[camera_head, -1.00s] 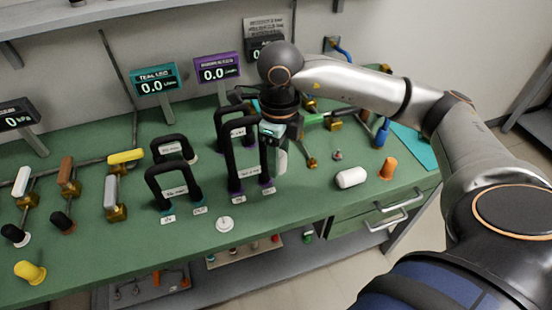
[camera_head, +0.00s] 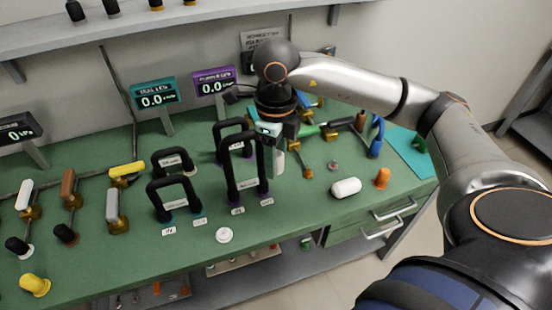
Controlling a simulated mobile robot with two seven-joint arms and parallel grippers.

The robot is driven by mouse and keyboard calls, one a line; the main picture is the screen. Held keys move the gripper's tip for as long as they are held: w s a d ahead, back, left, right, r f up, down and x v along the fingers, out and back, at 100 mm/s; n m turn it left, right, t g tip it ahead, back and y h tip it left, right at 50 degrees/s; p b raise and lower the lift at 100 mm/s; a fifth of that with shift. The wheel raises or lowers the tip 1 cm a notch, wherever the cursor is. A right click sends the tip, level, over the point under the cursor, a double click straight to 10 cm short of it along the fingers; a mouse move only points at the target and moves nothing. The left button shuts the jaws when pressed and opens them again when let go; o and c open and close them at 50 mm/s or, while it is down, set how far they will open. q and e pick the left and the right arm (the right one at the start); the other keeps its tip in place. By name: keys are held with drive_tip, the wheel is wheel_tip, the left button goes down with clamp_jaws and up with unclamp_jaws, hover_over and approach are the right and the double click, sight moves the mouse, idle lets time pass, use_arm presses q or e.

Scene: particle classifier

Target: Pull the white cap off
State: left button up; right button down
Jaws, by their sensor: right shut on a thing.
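My right gripper (camera_head: 277,163) points down beside the tall black looped handle (camera_head: 263,170). It is shut on a narrow white piece (camera_head: 281,163), largely hidden by the gripper; I cannot tell whether this is a cap. A larger white rounded cap (camera_head: 346,187) lies on the green bench, to the right of the gripper and apart from it. A small white round base (camera_head: 224,235) sits near the bench's front edge with nothing over it. My left gripper is not in view.
An orange cap (camera_head: 383,178) stands right of the white one. A yellow cap (camera_head: 35,285) and dark caps (camera_head: 66,234) are at the left. Black looped handles (camera_head: 174,187) and valves crowd the middle. The front middle of the bench (camera_head: 290,220) is clear.

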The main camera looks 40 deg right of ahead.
sight(277, 153)
drive_tip(key=shift+r, duration=0.3)
drive_tip(key=shift+r+p, duration=1)
drive_tip(key=shift+r, duration=0.5)
drive_tip(key=shift+f, duration=0.1)
drive_tip(key=shift+d, duration=0.15)
